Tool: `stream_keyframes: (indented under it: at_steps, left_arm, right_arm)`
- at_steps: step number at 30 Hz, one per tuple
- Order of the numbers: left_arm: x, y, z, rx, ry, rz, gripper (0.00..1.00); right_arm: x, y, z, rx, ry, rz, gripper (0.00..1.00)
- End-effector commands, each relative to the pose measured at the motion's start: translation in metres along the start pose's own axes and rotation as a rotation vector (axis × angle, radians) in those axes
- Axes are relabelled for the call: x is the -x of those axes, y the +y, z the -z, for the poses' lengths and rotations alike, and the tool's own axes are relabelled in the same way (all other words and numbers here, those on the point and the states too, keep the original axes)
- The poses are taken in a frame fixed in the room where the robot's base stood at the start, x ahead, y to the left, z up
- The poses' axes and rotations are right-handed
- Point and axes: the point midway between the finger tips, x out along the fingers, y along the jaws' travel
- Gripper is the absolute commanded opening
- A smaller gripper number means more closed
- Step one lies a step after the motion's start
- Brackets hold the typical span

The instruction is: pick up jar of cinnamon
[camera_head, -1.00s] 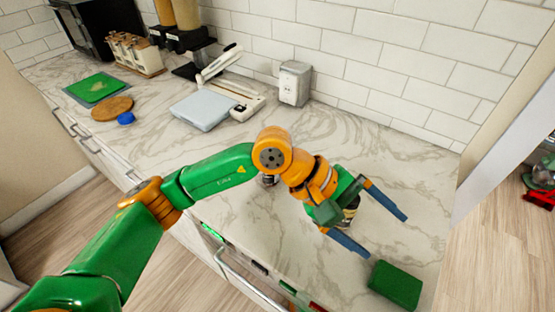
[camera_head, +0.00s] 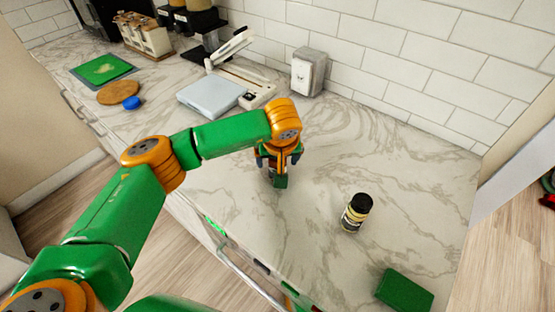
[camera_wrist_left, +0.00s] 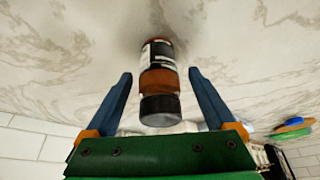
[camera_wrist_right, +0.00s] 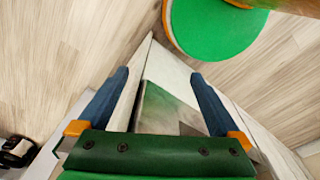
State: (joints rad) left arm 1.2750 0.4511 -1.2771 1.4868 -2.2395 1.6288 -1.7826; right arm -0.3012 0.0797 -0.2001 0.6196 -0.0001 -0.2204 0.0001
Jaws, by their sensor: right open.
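A jar with brown contents, a black lid and a black-and-white label (camera_wrist_left: 159,78) stands on the marble counter in the left wrist view. It looks like the cinnamon jar, but I cannot read its label. My left gripper (camera_head: 279,164) is open over this jar, which it hides in the head view. In the left wrist view the blue fingers lie on either side of the jar, with gaps. A second jar (camera_head: 356,213), black-lidded with a yellowish label, stands upright to the right. My right gripper (camera_wrist_right: 159,73) is open and empty.
A green block (camera_head: 404,290) lies at the counter's front right. A white scale-like device (camera_head: 212,93) and a grey box (camera_head: 308,71) stand near the tiled wall. Counter between the jars is clear.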

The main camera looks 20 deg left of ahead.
Motion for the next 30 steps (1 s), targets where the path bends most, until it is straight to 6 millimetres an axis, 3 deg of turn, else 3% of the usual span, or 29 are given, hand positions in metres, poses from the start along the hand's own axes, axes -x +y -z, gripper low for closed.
stream_keyframes:
  at_steps: [1,2,9,17,21,24,26,30]
  left_arm:
    - [0.000,0.000,0.000,0.000,0.000,-0.001,0.74]
    - [0.000,0.000,0.000,0.000,0.000,-0.001,0.66]
    - [0.000,0.000,0.000,0.000,0.000,-0.001,0.01]
    - [0.001,0.000,0.000,0.001,0.000,-0.002,0.00]
    - [0.012,0.001,0.006,0.002,0.002,-0.003,0.00]
    - [0.031,0.001,0.012,0.000,0.006,-0.005,0.00]
    - [0.048,-0.002,0.004,-0.003,0.007,-0.007,0.00]
    - [0.098,-0.009,-0.012,-0.004,0.010,-0.008,0.00]
  right_arm:
    - [0.000,0.000,0.000,0.000,0.000,0.000,1.00]
    - [0.000,0.000,0.000,0.000,0.000,0.000,1.00]
    - [0.000,0.000,0.001,0.000,0.001,0.000,1.00]
    - [-0.001,0.000,0.001,0.000,0.002,0.000,1.00]
    - [-0.005,0.000,0.001,0.000,0.002,0.000,1.00]
    - [-0.011,0.000,0.000,0.000,0.003,0.000,1.00]
    - [-0.019,0.000,0.000,0.000,0.003,0.000,1.00]
    - [-0.035,0.000,-0.001,0.000,0.004,0.000,1.00]
